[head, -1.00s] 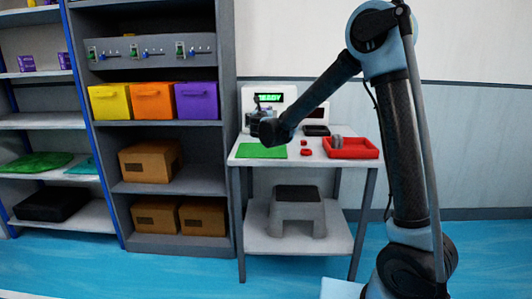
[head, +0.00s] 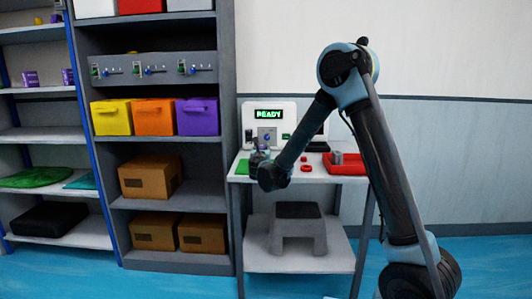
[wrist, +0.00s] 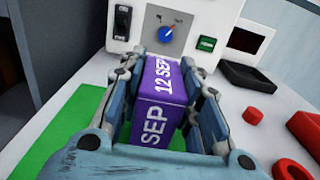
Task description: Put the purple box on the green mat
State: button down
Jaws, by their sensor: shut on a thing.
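The purple box (wrist: 160,105), with white "12 SEP" print, is between the fingers of my gripper (wrist: 168,68) in the wrist view. My gripper is shut on it. The green mat (wrist: 62,135) lies on the white table to the left of the box, partly hidden by the left finger. In the head view my gripper (head: 260,158) is over the table's left part, in front of the white machine, and covers part of the green mat (head: 242,167). I cannot tell the box's height above the table.
The white machine (head: 285,115) with a lit READY display and a blue knob (wrist: 167,35) stands behind the box. A red tray (head: 347,168), red rings (head: 305,168) and a black tray (wrist: 248,78) are to the right. Shelves with bins stand left.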

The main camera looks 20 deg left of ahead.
jog(key=c, duration=1.2)
grip_release()
jog(key=shift+f, duration=0.1)
jog(key=shift+s, duration=0.1)
